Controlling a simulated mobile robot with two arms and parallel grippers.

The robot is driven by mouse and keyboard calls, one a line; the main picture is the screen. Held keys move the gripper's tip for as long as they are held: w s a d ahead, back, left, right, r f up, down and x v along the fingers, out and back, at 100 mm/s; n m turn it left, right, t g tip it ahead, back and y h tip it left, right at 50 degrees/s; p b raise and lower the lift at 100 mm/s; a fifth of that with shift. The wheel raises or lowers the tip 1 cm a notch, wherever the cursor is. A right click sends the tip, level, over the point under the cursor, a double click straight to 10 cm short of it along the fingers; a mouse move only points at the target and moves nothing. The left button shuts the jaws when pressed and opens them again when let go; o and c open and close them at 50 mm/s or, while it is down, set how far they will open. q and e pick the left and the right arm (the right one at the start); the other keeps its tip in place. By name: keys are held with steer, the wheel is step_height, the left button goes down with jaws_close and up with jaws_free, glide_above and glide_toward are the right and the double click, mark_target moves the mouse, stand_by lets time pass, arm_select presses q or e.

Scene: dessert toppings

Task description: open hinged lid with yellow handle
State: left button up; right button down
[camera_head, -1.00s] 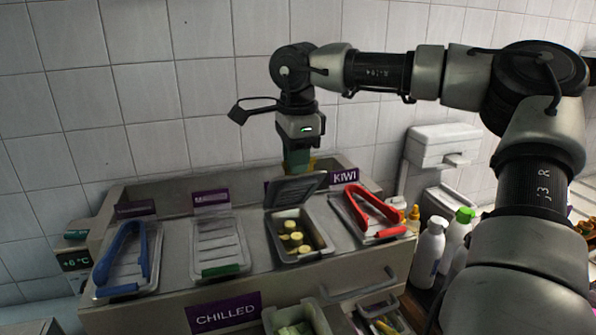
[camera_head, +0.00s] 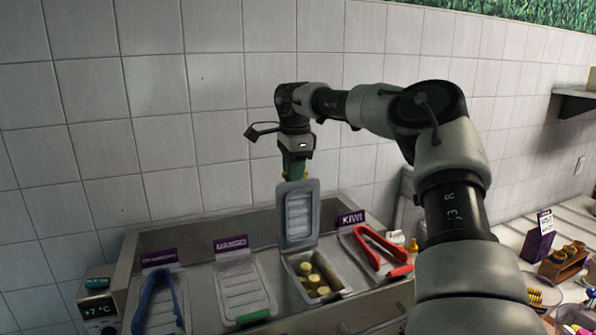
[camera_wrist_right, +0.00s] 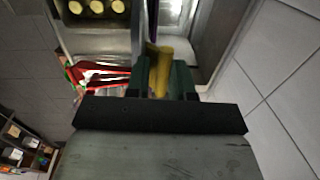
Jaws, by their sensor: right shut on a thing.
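The hinged lid (camera_head: 299,214) stands upright at the back of an open container (camera_head: 316,278) with several pale yellow pieces in it. Those pieces (camera_wrist_right: 96,7) also show at the top of the right wrist view. My right gripper (camera_head: 294,172) is at the top edge of the raised lid. In the right wrist view, my right gripper (camera_wrist_right: 166,78) is shut on the yellow handle (camera_wrist_right: 160,72). In the head view the handle is hidden by the gripper. My left gripper is not in view.
Red tongs (camera_head: 372,250) lie on the lid right of the open container, by the KIWI sign (camera_head: 351,218). A closed lid with a green handle (camera_head: 253,316) and blue tongs (camera_head: 157,298) are on the left. The tiled wall is close behind.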

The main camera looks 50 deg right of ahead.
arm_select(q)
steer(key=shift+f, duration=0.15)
arm_select(e)
steer(key=shift+w+d+f, duration=0.1)
steer(key=shift+d+f, duration=0.1)
steer(key=shift+f, duration=0.75)
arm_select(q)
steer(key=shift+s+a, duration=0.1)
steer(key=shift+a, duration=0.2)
arm_select(e)
steer(key=c, duration=1)
jaws_free()
steer(key=shift+w+f, duration=0.1)
steer(key=shift+r+b, duration=0.4)
steer(key=shift+r, duration=0.1)
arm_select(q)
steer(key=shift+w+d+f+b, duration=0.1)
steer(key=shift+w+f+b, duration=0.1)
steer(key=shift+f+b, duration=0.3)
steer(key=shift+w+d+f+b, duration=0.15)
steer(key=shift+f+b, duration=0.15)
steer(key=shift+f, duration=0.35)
arm_select(e)
steer(key=r, duration=1.1)
steer(key=shift+s+a+r, duration=0.1)
steer(key=shift+s+r, duration=0.1)
steer(key=shift+r, duration=0.2)
